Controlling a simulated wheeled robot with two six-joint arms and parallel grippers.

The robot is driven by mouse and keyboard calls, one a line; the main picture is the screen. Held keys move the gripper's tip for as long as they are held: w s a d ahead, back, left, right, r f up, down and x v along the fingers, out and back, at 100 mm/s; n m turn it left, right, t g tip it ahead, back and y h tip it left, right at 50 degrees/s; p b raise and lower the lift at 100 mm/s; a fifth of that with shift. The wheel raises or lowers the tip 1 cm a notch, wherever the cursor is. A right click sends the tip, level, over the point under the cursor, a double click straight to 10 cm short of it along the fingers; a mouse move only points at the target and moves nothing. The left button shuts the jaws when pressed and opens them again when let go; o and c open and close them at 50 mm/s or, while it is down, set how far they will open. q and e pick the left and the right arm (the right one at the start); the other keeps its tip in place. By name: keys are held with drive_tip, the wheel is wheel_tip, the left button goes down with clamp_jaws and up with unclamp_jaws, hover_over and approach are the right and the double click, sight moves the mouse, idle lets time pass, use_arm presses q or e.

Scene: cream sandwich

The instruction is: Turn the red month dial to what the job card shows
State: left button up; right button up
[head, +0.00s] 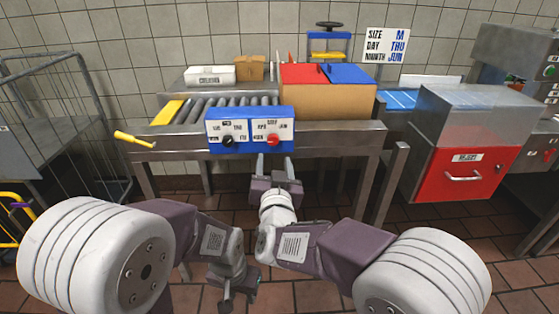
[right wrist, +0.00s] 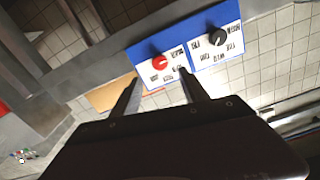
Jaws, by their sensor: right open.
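The job card (head: 387,45) on the back wall reads size M, day THU, month JUN. The red month dial (head: 273,140) sits on the right plate of the blue panel (head: 249,112), with small month labels around it. The black dial (head: 228,141) is on the left plate. The right wrist view shows the red dial (right wrist: 159,63) and black dial (right wrist: 216,38), turned over. My right gripper (head: 275,167) is open and empty, just below and in front of the red dial, apart from it. My left gripper (head: 238,292) hangs low; its opening is unclear. The red dial's pointing is too small to read.
The panel is on the front of a steel roller conveyor (head: 230,103). A yellow handle (head: 134,139) sticks out at left. A box with red and blue lids (head: 325,98) stands right of the panel. A red reject bin (head: 460,175) is further right.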

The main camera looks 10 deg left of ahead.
sight(273, 141)
drive_tip(key=b+x, duration=0.1)
drive_tip(key=x, duration=0.6)
drive_tip(key=shift+w+a, duration=0.1)
drive_tip(key=shift+w, duration=0.3)
drive_tip(key=shift+w+a+r, duration=0.1)
drive_tip(key=shift+w+a, duration=0.05)
drive_tip(key=shift+w, duration=0.45)
clamp_jaws()
